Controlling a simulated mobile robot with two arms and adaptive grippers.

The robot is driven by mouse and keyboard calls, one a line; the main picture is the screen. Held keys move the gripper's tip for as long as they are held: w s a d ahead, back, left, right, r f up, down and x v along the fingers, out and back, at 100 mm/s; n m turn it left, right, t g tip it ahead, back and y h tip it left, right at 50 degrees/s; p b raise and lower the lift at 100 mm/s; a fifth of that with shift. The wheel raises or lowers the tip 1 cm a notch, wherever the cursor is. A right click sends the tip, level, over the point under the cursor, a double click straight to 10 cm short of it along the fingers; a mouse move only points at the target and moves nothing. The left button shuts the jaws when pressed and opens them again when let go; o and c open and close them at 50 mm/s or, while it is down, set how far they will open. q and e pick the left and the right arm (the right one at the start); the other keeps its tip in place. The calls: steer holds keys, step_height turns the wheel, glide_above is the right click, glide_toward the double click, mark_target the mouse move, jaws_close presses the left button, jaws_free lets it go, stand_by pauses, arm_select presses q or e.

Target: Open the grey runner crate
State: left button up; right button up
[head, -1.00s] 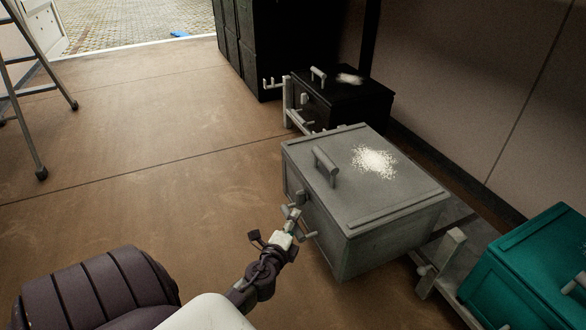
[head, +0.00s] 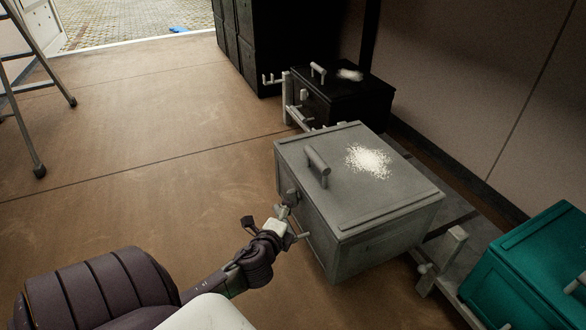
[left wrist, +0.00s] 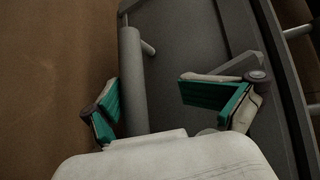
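The grey runner crate (head: 350,205) stands at the centre right in the head view, its lid down, with a bar handle (head: 317,167) on top and white speckles on the lid. My left gripper (head: 287,210) is at its left-facing front side, by small fittings there. In the left wrist view my left gripper (left wrist: 160,103) is open, its teal-padded fingers apart. A grey bar (left wrist: 132,75) stands between them, nearer the left finger. I cannot tell whether it touches. My right gripper is not in view.
A black crate (head: 345,98) on similar pale supports stands behind. A teal crate (head: 535,265) stands at the right, beside a pale rail post (head: 450,250). A ladder (head: 35,90) is at far left. The brown floor (head: 150,160) left of the crates is clear.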

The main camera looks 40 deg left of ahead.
mark_target(293, 195)
arm_select(q)
steer(key=shift+t, duration=0.8)
steer(key=r, duration=0.2)
steer(key=w+r, duration=0.1)
steer(key=r, duration=0.2)
steer(key=d+r, duration=0.1)
steer(key=r, duration=0.1)
steer(key=shift+w+r, duration=0.2)
steer(key=shift+w, duration=0.2)
steer(key=shift+g, duration=0.6)
steer(key=f, duration=0.2)
steer(key=s+f, duration=0.1)
steer(key=a+f, duration=0.1)
steer(key=f, duration=0.1)
steer(key=shift+s+f, duration=0.25)
steer(key=shift+f, duration=0.05)
steer(key=shift+c, duration=0.4)
steer(key=shift+s+d+p, duration=0.25)
steer(key=shift+s+d, duration=0.05)
steer(key=shift+s, duration=0.45)
steer(key=shift+s+d+p, duration=0.2)
steer(key=shift+s+d, duration=0.1)
steer(key=shift+s, duration=0.4)
steer(key=shift+c, duration=0.3)
steer(key=f+v, duration=0.1)
steer(key=v, duration=1.2)
steer(key=shift+s+f, duration=0.25)
steer(key=shift+f, duration=0.15)
